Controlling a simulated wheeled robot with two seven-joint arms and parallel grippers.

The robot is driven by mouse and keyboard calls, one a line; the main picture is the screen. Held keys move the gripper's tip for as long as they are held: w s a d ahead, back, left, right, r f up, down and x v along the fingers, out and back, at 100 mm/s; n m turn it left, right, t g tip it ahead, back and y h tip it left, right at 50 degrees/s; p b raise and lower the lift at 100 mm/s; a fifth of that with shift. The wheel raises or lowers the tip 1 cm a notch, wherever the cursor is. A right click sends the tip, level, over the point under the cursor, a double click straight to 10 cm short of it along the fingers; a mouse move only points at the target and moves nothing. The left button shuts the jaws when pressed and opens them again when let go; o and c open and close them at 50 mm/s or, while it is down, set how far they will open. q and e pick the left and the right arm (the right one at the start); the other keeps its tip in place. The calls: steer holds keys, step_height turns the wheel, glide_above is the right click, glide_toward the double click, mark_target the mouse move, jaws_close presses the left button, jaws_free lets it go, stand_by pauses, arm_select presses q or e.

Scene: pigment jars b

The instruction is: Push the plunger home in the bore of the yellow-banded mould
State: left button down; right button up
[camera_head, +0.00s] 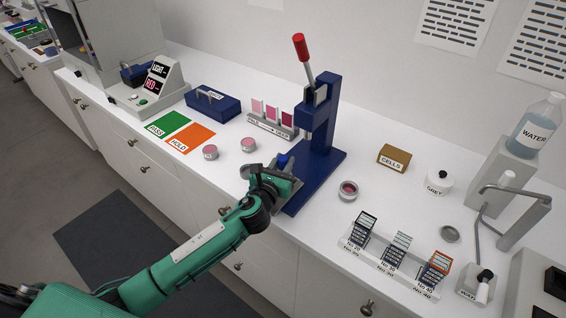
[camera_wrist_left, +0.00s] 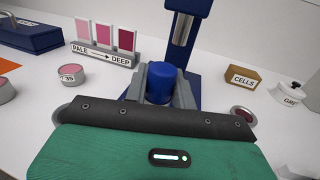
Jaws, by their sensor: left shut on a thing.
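My left gripper (camera_head: 284,172) is at the front foot of the blue press. In the left wrist view its jaws (camera_wrist_left: 160,88) are shut on a smooth blue cylinder (camera_wrist_left: 161,82), which looks like the plunger's head. The blue head (camera_head: 283,160) also shows in the head view. Its lower part is hidden by my gripper. No yellow band shows, so I cannot see the mould or tell whether the plunger is in its bore. A grey round rim (camera_head: 246,172) peeks out left of my gripper; I cannot tell what it is. My right gripper is out of view.
The blue press (camera_head: 323,120) with a red-ended lever (camera_head: 301,46) stands right behind my gripper. A metal dish with pink powder (camera_head: 348,190) is to the right. Two pink jars (camera_head: 210,152) and a shade-card stand (camera_head: 270,126) are left and behind. A slide rack (camera_head: 395,258) stands front right.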

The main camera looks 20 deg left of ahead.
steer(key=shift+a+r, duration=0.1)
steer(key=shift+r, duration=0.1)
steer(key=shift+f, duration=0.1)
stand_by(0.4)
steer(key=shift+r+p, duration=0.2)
steer(key=shift+p, duration=0.15)
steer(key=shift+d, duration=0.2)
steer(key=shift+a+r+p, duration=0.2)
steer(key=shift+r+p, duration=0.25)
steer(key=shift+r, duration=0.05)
stand_by(0.8)
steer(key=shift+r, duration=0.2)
stand_by(0.4)
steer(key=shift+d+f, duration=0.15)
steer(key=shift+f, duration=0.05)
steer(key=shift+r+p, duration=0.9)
steer(key=shift+p, duration=0.05)
stand_by(2.6)
